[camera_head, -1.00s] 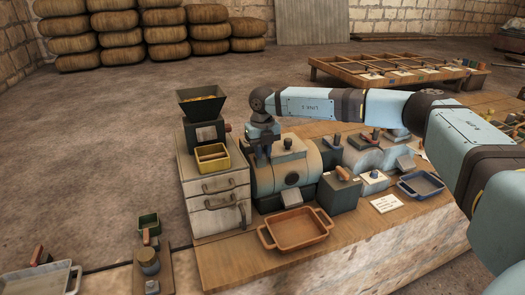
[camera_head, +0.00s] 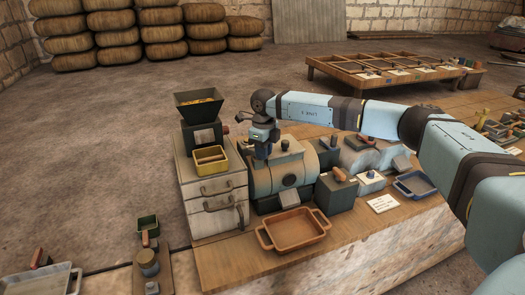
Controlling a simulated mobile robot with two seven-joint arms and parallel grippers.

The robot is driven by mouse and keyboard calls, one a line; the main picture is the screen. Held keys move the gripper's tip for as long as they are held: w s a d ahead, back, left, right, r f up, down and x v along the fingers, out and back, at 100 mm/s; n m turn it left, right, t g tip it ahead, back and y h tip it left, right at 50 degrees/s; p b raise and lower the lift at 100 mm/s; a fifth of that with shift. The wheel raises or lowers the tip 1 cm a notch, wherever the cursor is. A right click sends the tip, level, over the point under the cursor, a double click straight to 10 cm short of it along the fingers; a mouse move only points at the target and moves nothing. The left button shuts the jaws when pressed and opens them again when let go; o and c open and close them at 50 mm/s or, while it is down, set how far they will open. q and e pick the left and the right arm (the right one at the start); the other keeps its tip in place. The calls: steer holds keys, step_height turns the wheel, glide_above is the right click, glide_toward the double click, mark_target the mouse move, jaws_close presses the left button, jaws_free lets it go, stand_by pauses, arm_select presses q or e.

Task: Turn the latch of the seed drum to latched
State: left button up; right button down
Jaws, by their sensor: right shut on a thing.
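The seed drum (camera_head: 300,172) is a grey-green cylinder lying on its side on the wooden bench, just right of the drawer cabinet. A dark round port and a pale sloping chute show on its front. My right gripper (camera_head: 262,152) points down at the upper left end of the drum. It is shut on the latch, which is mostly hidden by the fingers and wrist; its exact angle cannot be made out. My left gripper is not in view.
A hopper (camera_head: 201,108) and a yellow tray (camera_head: 210,160) stand on the cabinet (camera_head: 215,195) close left of my gripper. An orange tray (camera_head: 293,235) lies in front of the drum. Grey housings and a blue tray (camera_head: 414,184) stand to the right.

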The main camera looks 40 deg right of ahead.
steer(key=n, duration=0.4)
steer(key=w+d+n, duration=0.1)
steer(key=n, duration=0.1)
steer(key=shift+r, duration=0.1)
steer(key=n, duration=0.3)
steer(key=shift+w+d, duration=0.1)
steer(key=shift+w, duration=0.1)
steer(key=shift+w+n, duration=0.1)
steer(key=shift+n, duration=0.5)
steer(key=c, duration=1.1)
jaws_free()
steer(key=shift+o, duration=0.2)
